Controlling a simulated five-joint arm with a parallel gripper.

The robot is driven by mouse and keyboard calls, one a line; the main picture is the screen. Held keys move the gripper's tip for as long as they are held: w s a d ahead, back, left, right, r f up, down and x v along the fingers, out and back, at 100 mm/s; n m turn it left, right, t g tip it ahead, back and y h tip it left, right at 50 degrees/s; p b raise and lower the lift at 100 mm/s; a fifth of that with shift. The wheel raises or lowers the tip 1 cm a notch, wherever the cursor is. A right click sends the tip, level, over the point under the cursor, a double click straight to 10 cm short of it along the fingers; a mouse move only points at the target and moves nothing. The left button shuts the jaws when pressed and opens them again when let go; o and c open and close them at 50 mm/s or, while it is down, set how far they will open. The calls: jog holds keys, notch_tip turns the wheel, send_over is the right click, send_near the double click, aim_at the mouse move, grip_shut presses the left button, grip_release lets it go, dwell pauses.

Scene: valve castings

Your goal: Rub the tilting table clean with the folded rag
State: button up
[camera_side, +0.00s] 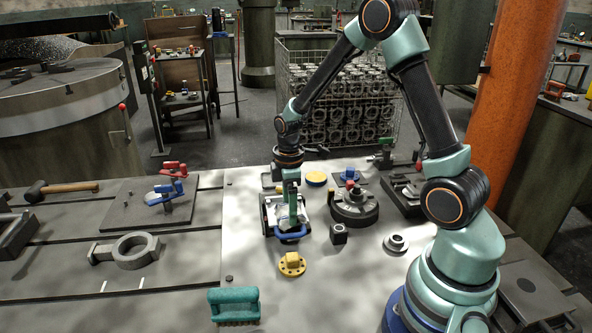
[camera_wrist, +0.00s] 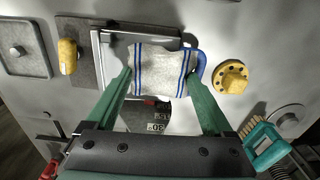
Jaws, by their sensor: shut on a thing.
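My gripper (camera_side: 291,218) points down over the tilting table (camera_side: 268,222) in the side view. The tilting table is a small plate in a dark frame with a blue handle (camera_side: 290,234) at its near side. In the wrist view, my gripper (camera_wrist: 158,75) is shut on the folded rag (camera_wrist: 155,58), which is white with blue stripes. The rag lies flat against or just above the tilting table (camera_wrist: 107,50); I cannot tell whether they touch. The rag hides part of the plate. Dark marks (camera_wrist: 156,127) show between the fingers.
A yellow flanged part (camera_side: 291,264) sits just in front, and a green brush (camera_side: 235,303) lies near the front edge. A round dark fixture (camera_side: 353,210), a black block (camera_side: 339,234) and a grey flange (camera_side: 396,243) stand to the right.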

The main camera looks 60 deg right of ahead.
jog(key=shift+w+d, duration=0.65)
jog(key=shift+s+a, duration=0.1)
jog(key=shift+s+a, duration=0.55)
jog(key=shift+s, duration=0.05)
jog(key=shift+f, duration=0.1)
jog(key=shift+w+d, duration=0.65)
